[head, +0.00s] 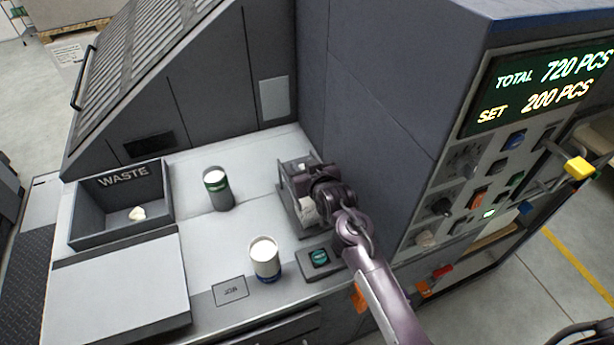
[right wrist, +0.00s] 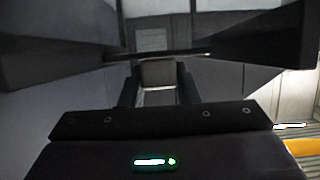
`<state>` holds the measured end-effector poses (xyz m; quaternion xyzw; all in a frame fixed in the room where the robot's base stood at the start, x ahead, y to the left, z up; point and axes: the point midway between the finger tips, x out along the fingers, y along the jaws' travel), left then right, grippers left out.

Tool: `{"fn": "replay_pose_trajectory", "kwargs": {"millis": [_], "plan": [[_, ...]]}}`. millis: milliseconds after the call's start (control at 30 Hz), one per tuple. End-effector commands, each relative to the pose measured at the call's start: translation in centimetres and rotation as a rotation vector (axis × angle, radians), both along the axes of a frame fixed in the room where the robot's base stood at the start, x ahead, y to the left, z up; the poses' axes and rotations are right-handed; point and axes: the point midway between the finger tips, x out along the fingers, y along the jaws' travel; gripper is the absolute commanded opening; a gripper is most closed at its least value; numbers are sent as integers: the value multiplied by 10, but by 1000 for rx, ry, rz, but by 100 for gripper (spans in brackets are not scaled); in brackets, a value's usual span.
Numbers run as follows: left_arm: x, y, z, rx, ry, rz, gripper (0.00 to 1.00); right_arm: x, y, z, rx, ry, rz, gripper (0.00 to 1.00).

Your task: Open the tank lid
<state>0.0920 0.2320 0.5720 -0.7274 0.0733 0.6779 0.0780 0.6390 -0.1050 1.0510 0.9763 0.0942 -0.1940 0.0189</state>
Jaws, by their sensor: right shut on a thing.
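The tank unit (head: 288,208) stands on the light worktop against the dark machine wall. A pale part (head: 308,210) shows on its front side. My right gripper (head: 300,172) is over the unit's top and hides much of it. In the right wrist view, my right gripper (right wrist: 160,54) has its two dark fingers at a thin dark edge, which looks like part of the lid (right wrist: 158,53). I cannot tell from these views how far the lid is raised. A pale block (right wrist: 158,73) between dark sides shows beyond it. My left gripper is in neither view.
A cup with a green band (head: 217,190) and one with a blue base (head: 265,259) stand on the worktop left of the tank. A WASTE bin (head: 85,235) holds a pale lump. A green button box (head: 319,262) sits just in front. The control panel (head: 480,170) is at right.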

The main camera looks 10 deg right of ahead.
Motion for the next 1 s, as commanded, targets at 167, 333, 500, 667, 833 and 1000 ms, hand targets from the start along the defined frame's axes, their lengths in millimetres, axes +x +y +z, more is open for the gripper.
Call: {"fn": "replay_pose_trajectory", "kwargs": {"millis": [167,333,500,667,833,1000], "plan": [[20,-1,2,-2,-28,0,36,-1,0,-1,-1,5,1,0],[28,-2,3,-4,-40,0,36,-1,0,-1,0,3,1,51],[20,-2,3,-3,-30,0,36,-1,0,0,0,1,1,51],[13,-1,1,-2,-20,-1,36,-3,0,0,0,1,0,51],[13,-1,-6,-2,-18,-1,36,-18,-3,5,0,0,0,51],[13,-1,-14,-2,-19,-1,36,-42,-8,14,0,1,0,51]]}}
